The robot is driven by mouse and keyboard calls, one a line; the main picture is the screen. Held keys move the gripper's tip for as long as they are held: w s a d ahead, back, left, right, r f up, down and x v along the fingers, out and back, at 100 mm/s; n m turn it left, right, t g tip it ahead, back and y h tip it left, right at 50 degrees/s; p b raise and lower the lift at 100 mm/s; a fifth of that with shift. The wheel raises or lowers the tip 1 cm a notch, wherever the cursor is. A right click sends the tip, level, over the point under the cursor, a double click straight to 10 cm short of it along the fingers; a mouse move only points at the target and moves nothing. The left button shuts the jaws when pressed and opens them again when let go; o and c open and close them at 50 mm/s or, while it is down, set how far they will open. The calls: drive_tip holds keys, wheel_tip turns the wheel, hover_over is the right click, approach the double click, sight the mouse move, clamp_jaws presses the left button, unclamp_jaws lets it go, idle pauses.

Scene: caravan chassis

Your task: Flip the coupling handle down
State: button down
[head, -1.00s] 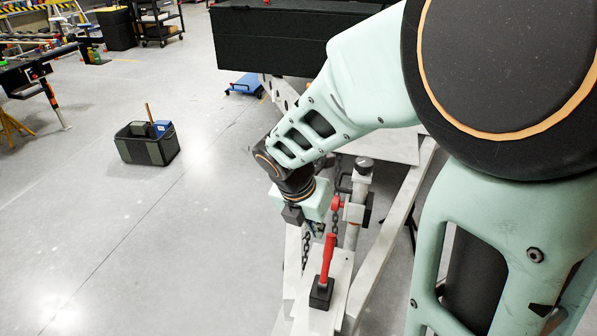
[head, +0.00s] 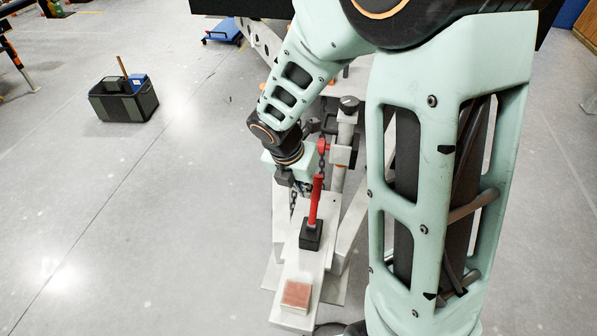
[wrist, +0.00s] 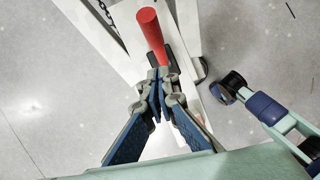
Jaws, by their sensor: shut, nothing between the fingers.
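The coupling handle (head: 315,203) is a red lever on a black base (head: 311,234), on the pale drawbar. It stands nearly upright, leaning slightly. In the head view my gripper (head: 304,189) is just beyond and left of it, pointing down, with its tips partly hidden. In the wrist view the red handle (wrist: 151,28) rises just past my fingertips (wrist: 158,82). The fingers are shut with nothing between them. I cannot tell whether they touch the handle or its base.
A post with a red clamp (head: 324,146) and a chain (head: 293,203) stand close behind the handle. A reddish-brown block (head: 296,295) sits on the drawbar's near end. A dark tool crate (head: 124,101) is on the floor at left. The floor left of the drawbar is clear.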

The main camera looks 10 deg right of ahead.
sight(314, 194)
drive_tip(key=w+d+f, duration=0.1)
drive_tip(key=f, duration=0.1)
drive_tip(key=w+d+f, duration=0.1)
drive_tip(key=shift+w+d+f, duration=0.1)
drive_tip(key=shift+w+f, duration=0.3)
drive_tip(key=shift+w+d+f, duration=0.2)
drive_tip(key=shift+w+d, duration=0.05)
drive_tip(key=shift+w, duration=0.1)
drive_tip(key=shift+w+r+p, duration=0.1)
drive_tip(key=shift+p, duration=0.45)
